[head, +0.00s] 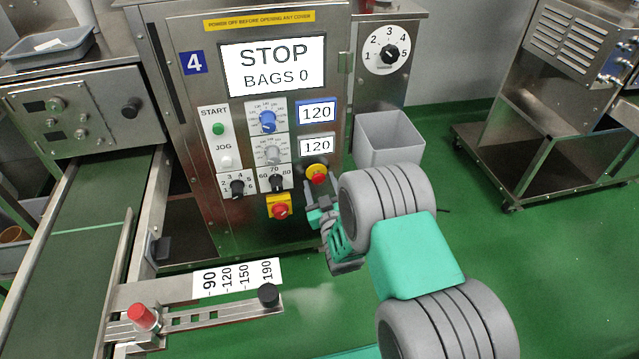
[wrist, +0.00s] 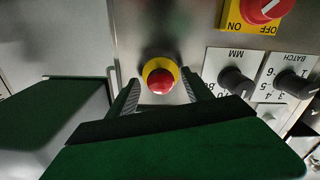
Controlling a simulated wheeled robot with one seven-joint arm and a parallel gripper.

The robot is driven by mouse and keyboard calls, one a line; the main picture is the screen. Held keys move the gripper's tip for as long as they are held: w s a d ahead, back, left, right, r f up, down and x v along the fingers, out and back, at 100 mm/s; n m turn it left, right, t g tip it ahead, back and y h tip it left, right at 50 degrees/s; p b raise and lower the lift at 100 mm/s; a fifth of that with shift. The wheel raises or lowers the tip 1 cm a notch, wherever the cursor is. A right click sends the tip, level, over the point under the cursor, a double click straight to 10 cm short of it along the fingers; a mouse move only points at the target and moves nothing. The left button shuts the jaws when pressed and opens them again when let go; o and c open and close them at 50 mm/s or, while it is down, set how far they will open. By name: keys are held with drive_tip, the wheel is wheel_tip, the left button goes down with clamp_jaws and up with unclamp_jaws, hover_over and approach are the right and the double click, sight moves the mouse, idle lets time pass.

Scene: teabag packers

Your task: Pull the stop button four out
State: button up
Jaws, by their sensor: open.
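The stop button (head: 317,172) is a red mushroom head on a yellow collar, at the lower right of the steel panel marked 4 (head: 194,63). In the wrist view the stop button (wrist: 160,79) sits between my open fingers, one on each side. My gripper (head: 319,187) is at the panel, right by the button, coming from the lower right. I cannot tell whether the fingers touch the button. The display (head: 273,67) reads STOP, BAGS 0.
A red rotary switch on a yellow plate (head: 279,208) lies below left of the button. Black knobs (head: 277,181) are left of it. A grey bin (head: 388,140) stands to the right. A ruler slide with a red knob (head: 141,315) juts out in front.

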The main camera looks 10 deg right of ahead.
drive_tip(key=shift+w, duration=0.7)
drive_tip(key=shift+c, duration=0.3)
drive_tip(key=shift+r, duration=0.15)
clamp_jaws()
idle(0.5)
